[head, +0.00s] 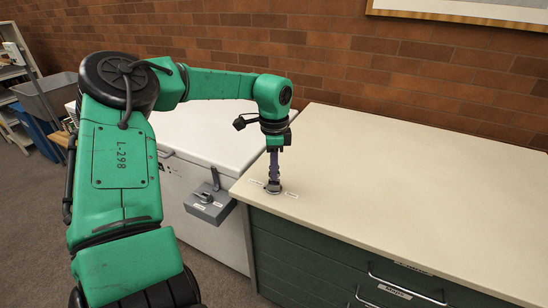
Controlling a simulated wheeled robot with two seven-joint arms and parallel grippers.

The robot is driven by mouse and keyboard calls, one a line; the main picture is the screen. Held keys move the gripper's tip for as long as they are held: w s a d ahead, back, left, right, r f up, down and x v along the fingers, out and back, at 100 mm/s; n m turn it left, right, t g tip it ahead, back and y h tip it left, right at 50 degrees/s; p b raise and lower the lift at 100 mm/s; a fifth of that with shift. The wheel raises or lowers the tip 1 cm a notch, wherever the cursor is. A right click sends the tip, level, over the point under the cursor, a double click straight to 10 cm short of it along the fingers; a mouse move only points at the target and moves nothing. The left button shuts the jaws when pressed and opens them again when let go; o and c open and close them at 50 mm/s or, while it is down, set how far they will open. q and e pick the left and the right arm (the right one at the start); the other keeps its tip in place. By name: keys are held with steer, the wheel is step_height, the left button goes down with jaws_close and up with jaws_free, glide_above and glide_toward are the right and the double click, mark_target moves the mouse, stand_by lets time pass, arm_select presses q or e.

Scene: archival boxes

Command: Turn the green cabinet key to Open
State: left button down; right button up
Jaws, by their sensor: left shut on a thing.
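The green cabinet (310,248) has a cream top and dark green drawer fronts. A round metal lock (273,188) sits on the near left corner of its top, with a small label on each side; their words are too small to read. My left gripper (273,178) points straight down over the lock and is shut on the key there. The fingers hide most of the key, so I cannot tell which label it points to. My right gripper is out of view.
A white chest (205,135) stands left of the cabinet, with a grey box with a lever (210,203) on its front. A grey bin (45,97) and shelves are at far left. The cabinet top is otherwise clear. A brick wall is behind.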

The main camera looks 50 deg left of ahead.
arm_select(q)
steer(key=shift+n, duration=0.5)
steer(key=shift+f+n+b, duration=0.25)
steer(key=shift+n+b, duration=0.45)
steer(key=shift+n, duration=0.3)
steer(key=n+b, duration=0.1)
steer(key=n, duration=0.1)
steer(key=shift+n, duration=0.3)
steer(key=shift+n+b, duration=0.35)
steer(key=shift+n, duration=0.35)
steer(key=shift+r+n, duration=0.25)
steer(key=shift+n, duration=0.15)
steer(key=shift+c, duration=1.6)
jaws_free()
steer(key=shift+r, duration=0.1)
